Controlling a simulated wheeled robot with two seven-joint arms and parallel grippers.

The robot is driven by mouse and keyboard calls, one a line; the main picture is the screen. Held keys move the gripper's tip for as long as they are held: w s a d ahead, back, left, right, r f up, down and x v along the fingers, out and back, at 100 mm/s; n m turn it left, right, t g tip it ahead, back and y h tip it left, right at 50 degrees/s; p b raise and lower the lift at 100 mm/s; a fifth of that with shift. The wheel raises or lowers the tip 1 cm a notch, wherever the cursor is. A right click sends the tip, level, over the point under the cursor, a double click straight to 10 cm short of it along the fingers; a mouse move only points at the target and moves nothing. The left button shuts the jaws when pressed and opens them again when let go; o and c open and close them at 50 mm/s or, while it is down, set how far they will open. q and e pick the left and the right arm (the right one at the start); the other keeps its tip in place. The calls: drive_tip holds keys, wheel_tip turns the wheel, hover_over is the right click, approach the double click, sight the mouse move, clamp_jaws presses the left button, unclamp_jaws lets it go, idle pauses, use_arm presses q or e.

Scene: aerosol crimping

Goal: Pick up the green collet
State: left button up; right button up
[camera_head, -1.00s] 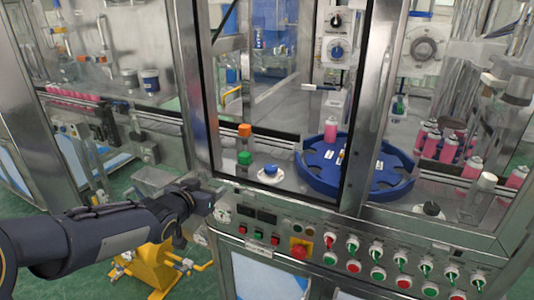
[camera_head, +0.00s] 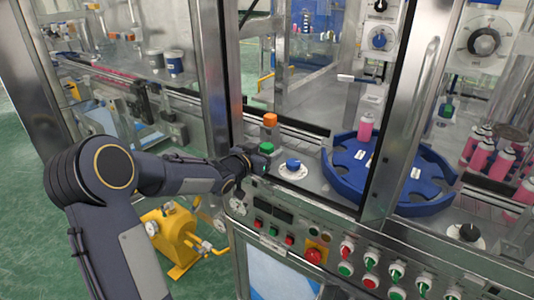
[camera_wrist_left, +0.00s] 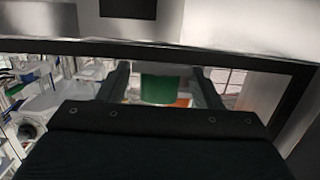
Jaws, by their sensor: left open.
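The green collet (camera_head: 266,148) stands on the machine's metal deck, in front of the orange collet (camera_head: 270,120) and left of the blue collet (camera_head: 293,164). My left gripper (camera_head: 261,163) is at the near edge of the deck, close in front of the green collet. In the left wrist view the green collet (camera_wrist_left: 165,88) shows between the two open fingers, with a bit of orange below it. Whether the fingers reach around it or stop short is unclear. My right gripper is not in view.
The blue rotary table (camera_head: 349,183) stands right of the collets, with a pink can (camera_head: 366,126) on it. A metal frame post (camera_head: 216,80) rises left of the collets. The button panel (camera_head: 320,240) lies below the deck edge.

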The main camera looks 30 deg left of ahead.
sight(267, 146)
use_arm(q)
drive_tip(key=shift+w, duration=0.3)
drive_tip(key=c, duration=1.1)
drive_tip(key=shift+c, duration=0.2)
drive_tip(key=shift+r, duration=0.5)
wheel_tip(267, 146, up, 2)
drive_tip(key=shift+r+p, duration=0.25)
drive_tip(key=shift+p, duration=0.1)
drive_tip(key=s+d+r+p, duration=0.3)
drive_tip(key=s+r, duration=0.6)
drive_tip(key=s, duration=0.5)
drive_tip(key=shift+r+p, duration=0.25)
drive_tip(key=shift+p, duration=0.1)
